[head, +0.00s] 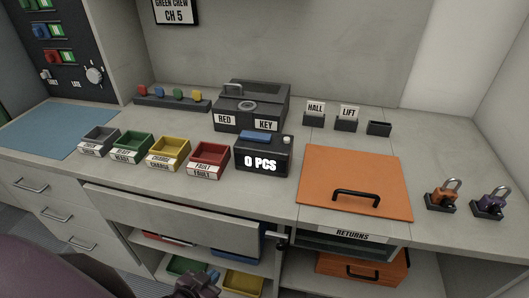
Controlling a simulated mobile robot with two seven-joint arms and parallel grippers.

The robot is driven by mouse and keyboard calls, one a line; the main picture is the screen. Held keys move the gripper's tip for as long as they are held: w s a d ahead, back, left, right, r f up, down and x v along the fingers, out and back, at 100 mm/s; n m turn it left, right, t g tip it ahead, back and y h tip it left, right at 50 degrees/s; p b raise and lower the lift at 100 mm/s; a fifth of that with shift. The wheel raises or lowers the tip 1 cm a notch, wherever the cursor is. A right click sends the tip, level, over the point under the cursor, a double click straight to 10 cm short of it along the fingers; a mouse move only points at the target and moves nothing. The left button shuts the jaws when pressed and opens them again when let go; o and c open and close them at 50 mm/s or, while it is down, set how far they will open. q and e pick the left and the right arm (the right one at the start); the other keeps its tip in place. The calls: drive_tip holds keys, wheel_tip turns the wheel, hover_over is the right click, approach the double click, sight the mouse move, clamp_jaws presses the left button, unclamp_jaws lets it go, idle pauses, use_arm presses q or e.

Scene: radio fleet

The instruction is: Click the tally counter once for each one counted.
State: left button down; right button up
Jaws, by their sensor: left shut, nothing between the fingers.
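The tally counter (243,168) is a black box on the counter, left of the orange panel. Its display reads "0 PCS". A blue bar-shaped button (255,136) and a small whitish knob (287,140) sit on its top. My left gripper (197,284) is a dark shape at the bottom edge, low in front of the open shelves and well below the counter. It is shut and empty, touching nothing I can make out. My right gripper is not in view.
Grey, green, yellow and red labelled bins (208,155) stand left of the counter device. A black key box (270,97) stands behind it. An orange panel with a handle (330,165) and padlocks (443,194) lie to the right. A drawer front (170,213) is below.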

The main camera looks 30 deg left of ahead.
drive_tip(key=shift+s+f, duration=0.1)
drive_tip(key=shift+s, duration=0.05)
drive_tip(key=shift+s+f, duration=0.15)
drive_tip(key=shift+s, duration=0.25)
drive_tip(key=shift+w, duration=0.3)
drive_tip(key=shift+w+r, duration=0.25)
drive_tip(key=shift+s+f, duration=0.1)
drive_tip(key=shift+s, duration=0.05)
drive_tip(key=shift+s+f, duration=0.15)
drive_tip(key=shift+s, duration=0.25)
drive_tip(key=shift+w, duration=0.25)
